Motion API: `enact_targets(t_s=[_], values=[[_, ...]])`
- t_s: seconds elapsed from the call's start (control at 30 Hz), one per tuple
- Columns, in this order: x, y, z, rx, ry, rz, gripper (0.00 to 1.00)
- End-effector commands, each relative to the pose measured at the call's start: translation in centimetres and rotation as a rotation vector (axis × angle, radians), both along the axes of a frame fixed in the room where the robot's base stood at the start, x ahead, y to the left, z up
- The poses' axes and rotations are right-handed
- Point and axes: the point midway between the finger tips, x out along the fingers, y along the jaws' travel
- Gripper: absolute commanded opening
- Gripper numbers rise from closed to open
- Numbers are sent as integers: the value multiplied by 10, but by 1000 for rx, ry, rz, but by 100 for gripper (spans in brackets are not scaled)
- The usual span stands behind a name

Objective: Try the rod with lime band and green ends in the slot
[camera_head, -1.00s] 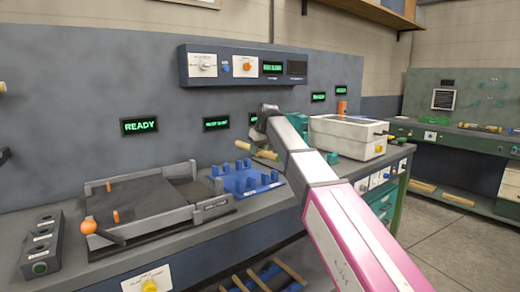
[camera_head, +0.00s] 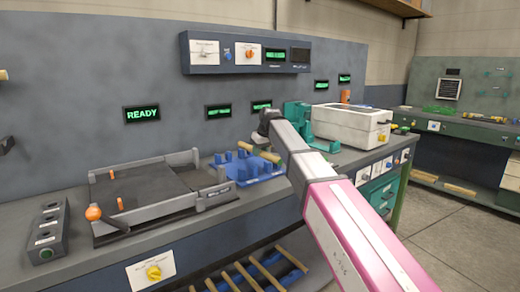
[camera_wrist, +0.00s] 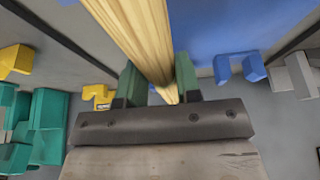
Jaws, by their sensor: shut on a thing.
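My gripper (camera_wrist: 157,85) is shut on a pale wooden rod (camera_wrist: 138,35), which runs from the top of the wrist view down between the green fingers. In the head view the rod (camera_head: 270,156) shows on both sides of my gripper (camera_head: 258,150), above or at the back of a blue stand (camera_head: 247,180) with several uprights. I cannot tell whether the rod touches the stand. No lime band or green end can be made out on it. I cannot tell which fixture has the slot.
A grey tray fixture (camera_head: 205,200) with an orange-knobbed lever (camera_head: 93,212) stands left of the stand. A teal fixture (camera_head: 297,112) and white box (camera_head: 350,125) stand to the right. More rods (camera_head: 262,270) lie on a lower shelf. A panel reads READY (camera_head: 142,114).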

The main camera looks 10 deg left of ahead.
Motion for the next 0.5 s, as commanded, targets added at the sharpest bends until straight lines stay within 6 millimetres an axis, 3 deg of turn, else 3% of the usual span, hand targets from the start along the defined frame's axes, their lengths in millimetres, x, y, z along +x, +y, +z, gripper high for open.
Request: enact_targets(t_s=[0.17,0.2,0.27,0.3,0.5], values=[[0,0,0,1,-1,0,0],[0,0,0,1,-1,0,38],[0,0,0,0,0,0,57],[0,0,0,0,0,0,61],[0,0,0,0,0,0,61]])
